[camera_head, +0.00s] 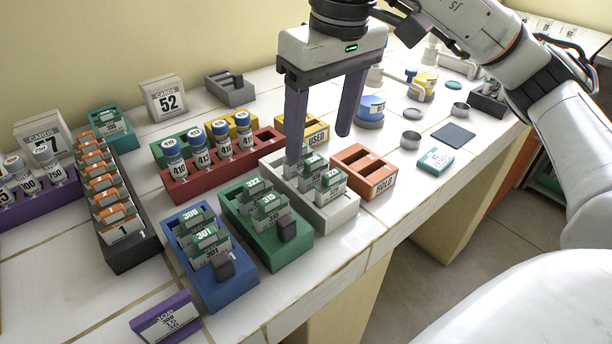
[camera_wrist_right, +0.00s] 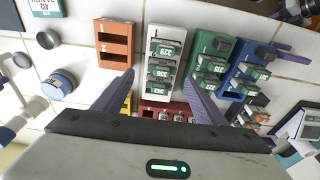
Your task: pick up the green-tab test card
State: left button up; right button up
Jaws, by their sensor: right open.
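Several green-tab test cards stand upright in three racks: a white rack (camera_head: 345,213), a green rack (camera_head: 290,252) and a blue rack (camera_head: 228,292). The white rack's cards (camera_head: 330,180) also show in the right wrist view, with the front card (camera_wrist_right: 163,50) numbered 329. My right gripper (camera_head: 318,148) is open and empty, pointing down above the white rack. One finger overlaps the rack's rear cards in the head view; contact cannot be told. In the wrist view its fingers (camera_wrist_right: 163,76) spread either side of the white rack. My left gripper is not in view.
An orange tray (camera_head: 378,187) stands just right of the white rack, and a red vial rack (camera_head: 205,180) behind left. A black rack of orange-tab cards (camera_head: 135,252) is further left. A purple sign (camera_head: 166,320) stands near the front edge.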

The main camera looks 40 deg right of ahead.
aim_at(314, 159)
jog(key=f, duration=0.4)
jog(key=w+f, duration=0.1)
jog(key=f, duration=0.2)
jog(key=shift+a, duration=0.2)
jog(key=shift+r, duration=0.1)
jog(key=c, duration=1.1)
